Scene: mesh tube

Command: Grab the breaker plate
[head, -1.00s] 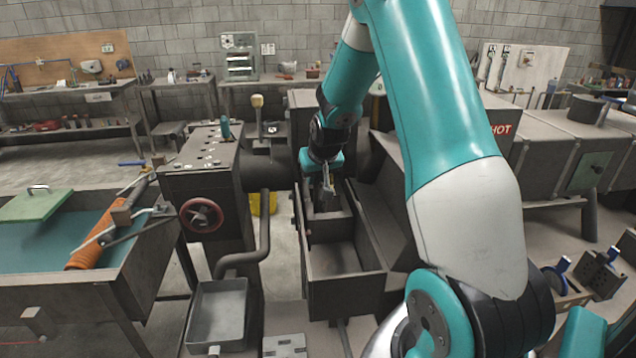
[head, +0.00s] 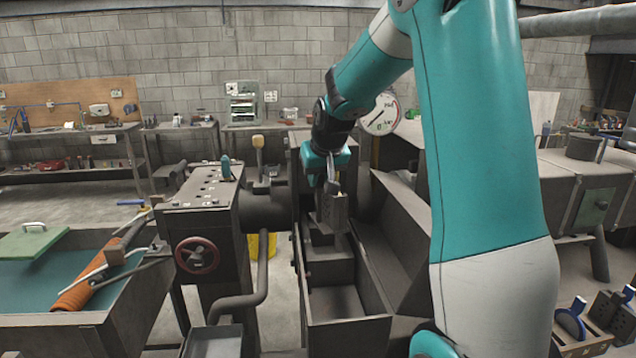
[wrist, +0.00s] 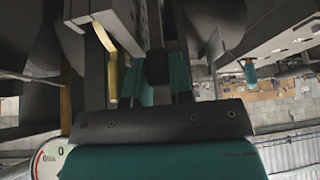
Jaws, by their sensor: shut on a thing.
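The breaker plate (head: 333,213) is a dark grey block with small holes, in the head view. It hangs upright below my gripper (head: 334,188), which is shut on its top. The plate is over the back end of the open metal trough, and its lower edge overlaps the trough's inner step in the picture. I cannot tell how large the gap beneath it is. In the wrist view my gripper's dark bar and teal body fill the lower middle, and the plate is hard to make out.
The open trough (head: 347,335) lies below, with a slanted panel (head: 400,235) on its right. A machine box with a red handwheel (head: 198,254) stands left. A round gauge (head: 379,114) is behind my arm. Perforated blocks (head: 607,307) sit in a rack at lower right.

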